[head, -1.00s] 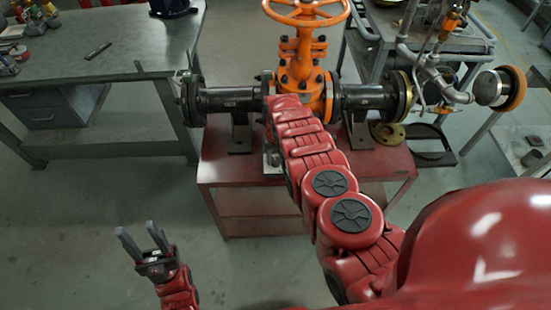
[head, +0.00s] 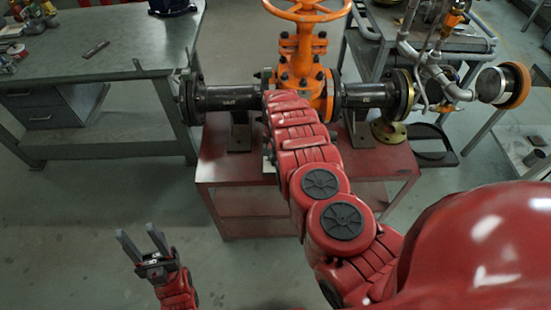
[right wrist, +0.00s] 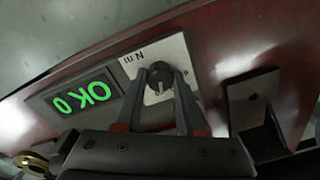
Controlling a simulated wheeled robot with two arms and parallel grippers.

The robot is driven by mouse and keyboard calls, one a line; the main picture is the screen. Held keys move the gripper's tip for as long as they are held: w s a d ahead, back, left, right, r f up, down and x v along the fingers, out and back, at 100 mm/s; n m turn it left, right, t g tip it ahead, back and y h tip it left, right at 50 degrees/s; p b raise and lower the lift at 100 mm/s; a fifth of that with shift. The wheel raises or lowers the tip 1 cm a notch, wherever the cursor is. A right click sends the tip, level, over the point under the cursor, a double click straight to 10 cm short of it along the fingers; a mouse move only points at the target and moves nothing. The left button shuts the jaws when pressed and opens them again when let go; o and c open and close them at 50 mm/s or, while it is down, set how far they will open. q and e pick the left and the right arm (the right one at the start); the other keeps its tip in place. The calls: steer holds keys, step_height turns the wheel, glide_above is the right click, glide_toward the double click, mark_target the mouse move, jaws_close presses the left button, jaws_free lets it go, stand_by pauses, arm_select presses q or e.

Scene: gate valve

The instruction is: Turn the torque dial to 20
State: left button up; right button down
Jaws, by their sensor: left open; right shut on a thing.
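The torque dial (right wrist: 158,88) is a small dark knob on a light plate (right wrist: 172,58) marked "N m", seen in the right wrist view. The fingers of my right gripper (right wrist: 158,80) are closed on both sides of the dial. A dark display (right wrist: 86,93) to its left shows green characters that look like "OK" and "0". In the head view the dial and right gripper are hidden by my right arm. My left gripper (head: 138,235) is open and empty at the lower left, over the floor.
The orange gate valve (head: 302,65) and its black pipe (head: 228,100) stand on a red cart (head: 215,160). A grey workbench (head: 105,70) is at the left. Another cart (head: 440,45) with piping is behind at the right. The floor around my left gripper is clear.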

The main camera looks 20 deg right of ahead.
steer(key=shift+m, duration=0.7)
steer(key=shift+w, duration=0.1)
steer(key=c, duration=0.5)
jaws_free()
step_height(320, 180, up, 17)
steer(key=p, duration=0.3)
steer(key=shift+s+d+r, duration=0.15)
steer(key=shift+s+r, duration=0.05)
